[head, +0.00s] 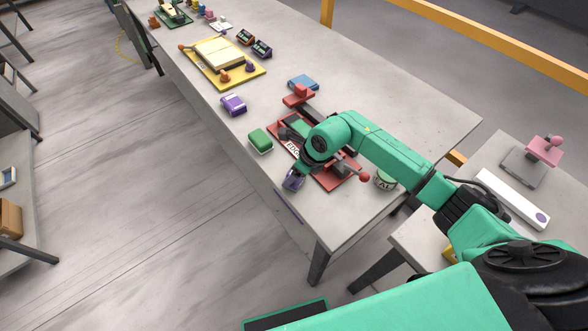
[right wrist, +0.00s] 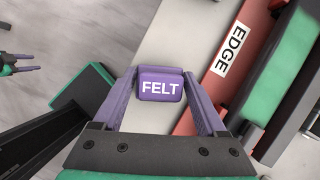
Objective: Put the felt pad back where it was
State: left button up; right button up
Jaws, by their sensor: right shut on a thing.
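The felt pad (right wrist: 160,87) is a small purple block with a white FELT label, held between the purple fingers of my right gripper (right wrist: 160,92). In the head view my right gripper (head: 293,180) is at the table's near-left edge, beside a red board (head: 345,184) marked EDGE. The EDGE label also shows on the red board in the right wrist view (right wrist: 229,52). My left gripper (right wrist: 18,63) shows at the left of the right wrist view, its two purple fingers apart and empty. It is not visible in the head view.
A green block (head: 260,141), a purple block (head: 233,105) and a blue block (head: 303,83) lie on the grey table (head: 420,110). A yellow board (head: 245,79) stands farther back. A round tin (head: 385,180) is right of the red board. A side table (head: 490,235) holds a white strip.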

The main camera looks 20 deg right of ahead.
jog(key=shift+f, duration=0.1)
jog(key=o, duration=1.1)
jog(key=shift+r, duration=0.25)
jog(key=b+v, duration=0.2)
jog(key=v, duration=1)
jog(key=shift+b, duration=0.4)
jog(key=shift+f, duration=0.1)
